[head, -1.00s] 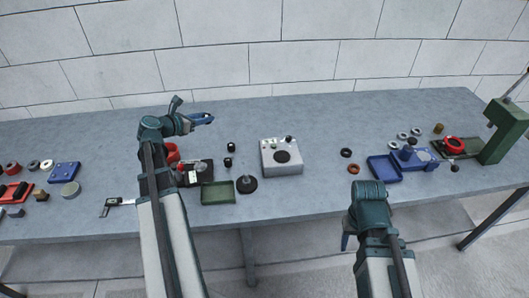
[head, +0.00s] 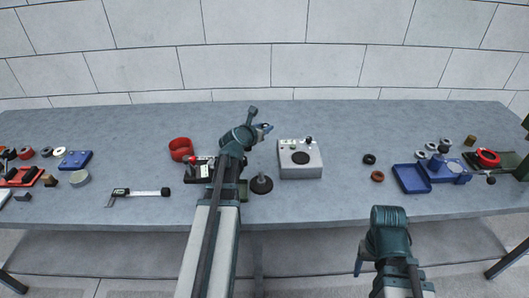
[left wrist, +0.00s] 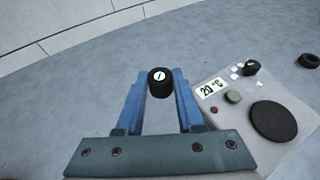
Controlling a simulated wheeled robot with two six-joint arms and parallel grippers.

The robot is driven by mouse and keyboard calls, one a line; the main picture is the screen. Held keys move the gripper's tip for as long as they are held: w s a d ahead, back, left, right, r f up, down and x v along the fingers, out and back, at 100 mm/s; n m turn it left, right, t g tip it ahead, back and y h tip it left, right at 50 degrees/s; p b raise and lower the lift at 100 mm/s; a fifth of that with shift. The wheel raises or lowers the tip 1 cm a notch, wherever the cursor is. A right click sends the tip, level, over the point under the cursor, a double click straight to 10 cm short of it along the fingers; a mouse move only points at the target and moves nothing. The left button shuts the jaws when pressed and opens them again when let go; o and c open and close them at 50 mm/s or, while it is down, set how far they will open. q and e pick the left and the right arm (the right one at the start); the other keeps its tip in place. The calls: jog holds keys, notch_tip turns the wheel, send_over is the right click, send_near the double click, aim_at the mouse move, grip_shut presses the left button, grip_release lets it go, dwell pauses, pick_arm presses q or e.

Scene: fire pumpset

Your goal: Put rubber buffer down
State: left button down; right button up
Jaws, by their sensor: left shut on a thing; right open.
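The rubber buffer (left wrist: 160,83) is a short black cylinder with a white-marked round top, between the blue fingers of my left gripper (left wrist: 159,95) in the left wrist view. In the head view my left gripper (head: 265,128) is at the back left of the grey tester box (head: 300,172), and the buffer is too small there to make out clearly. The wrist view shows grey table beyond the fingers; I cannot tell whether the buffer touches it. My right gripper (head: 359,264) is open in front of the table edge, with one finger showing.
A black round-based part (head: 262,185) stands left of the tester box. My left arm partly hides a green tray (head: 243,190) and a black device (head: 198,170). A red ring (head: 181,149) and caliper (head: 150,193) lie left. A blue tray (head: 411,179) is right. The table's back middle is clear.

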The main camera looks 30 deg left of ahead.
aim_at(264, 154)
pick_arm(q)
notch_tip(264, 154, down, 10)
jog(key=b, duration=0.9)
jog(key=shift+r, duration=0.25)
jog(key=c, duration=0.5)
grip_release()
jog(key=shift+c, duration=0.2)
